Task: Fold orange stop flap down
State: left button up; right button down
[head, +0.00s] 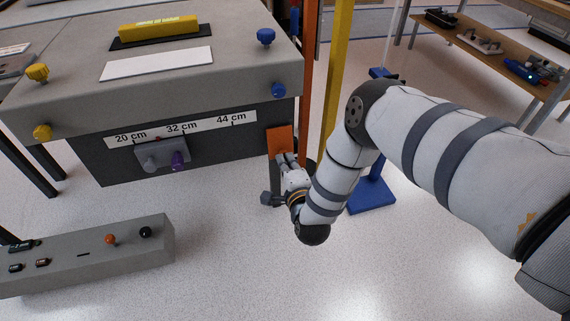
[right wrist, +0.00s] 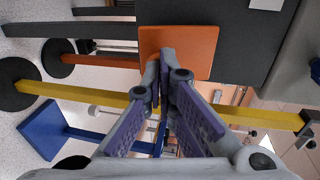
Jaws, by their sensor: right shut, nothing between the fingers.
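The orange stop flap (head: 280,138) is a flat plate at the right end of the dark front panel of the grey bench, below a blue knob. It also shows in the right wrist view (right wrist: 200,45), at the edge of the dark panel. I cannot tell its exact angle. My right gripper (head: 284,159) is at the lower edge of the flap in the head view. In the right wrist view its fingertips (right wrist: 167,62) are together with nothing between them and overlap the flap. I cannot tell if they touch it. My left gripper is not in view.
Orange and yellow posts (head: 337,75) stand just right of the flap, near a blue stand (head: 372,195).

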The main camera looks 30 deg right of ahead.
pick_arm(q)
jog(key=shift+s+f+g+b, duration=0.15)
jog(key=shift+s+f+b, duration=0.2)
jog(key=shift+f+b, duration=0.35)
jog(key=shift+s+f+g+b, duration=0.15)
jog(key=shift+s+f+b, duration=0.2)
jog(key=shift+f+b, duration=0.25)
pick_arm(e)
jog(key=shift+w+d+f+t, duration=0.15)
jog(key=shift+w+f+t, duration=0.6)
jog(key=shift+f, duration=0.1)
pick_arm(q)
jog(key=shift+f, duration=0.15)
